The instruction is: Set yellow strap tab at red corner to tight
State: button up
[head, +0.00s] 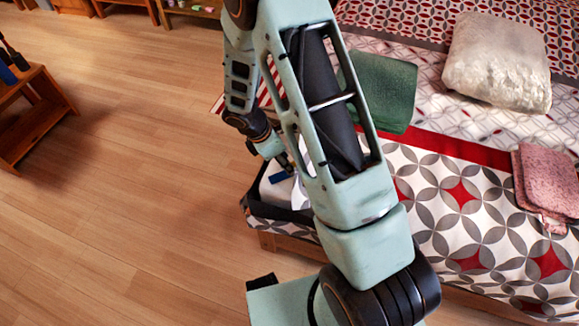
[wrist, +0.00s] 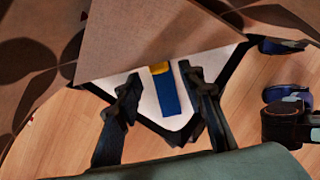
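A blue strap (wrist: 170,100) with a yellow tab (wrist: 159,68) at one end lies over a white surface (wrist: 145,100) in the wrist view. My gripper (wrist: 158,79) is open, its two dark fingertips apart on either side of the strap near the tab. I cannot tell whether they touch it. In the head view the strap shows as a small blue patch (head: 279,177) on a white, dark-edged thing (head: 272,207) at the bed's corner, below my gripper (head: 287,166). My arm hides much of it. I cannot make out a red corner mark.
A brown-grey panel (wrist: 140,40) covers the area just beyond the tab. The bed (head: 440,230) holds a green cloth (head: 385,90), a white cushion (head: 497,62) and a pink cloth (head: 547,180). A wooden stool (head: 35,115) stands at left; the wood floor (head: 130,190) between is clear.

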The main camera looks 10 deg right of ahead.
jog(key=shift+b+x, duration=0.3)
jog(key=shift+x, duration=1.3)
jog(key=shift+c, duration=0.2)
grip_shut()
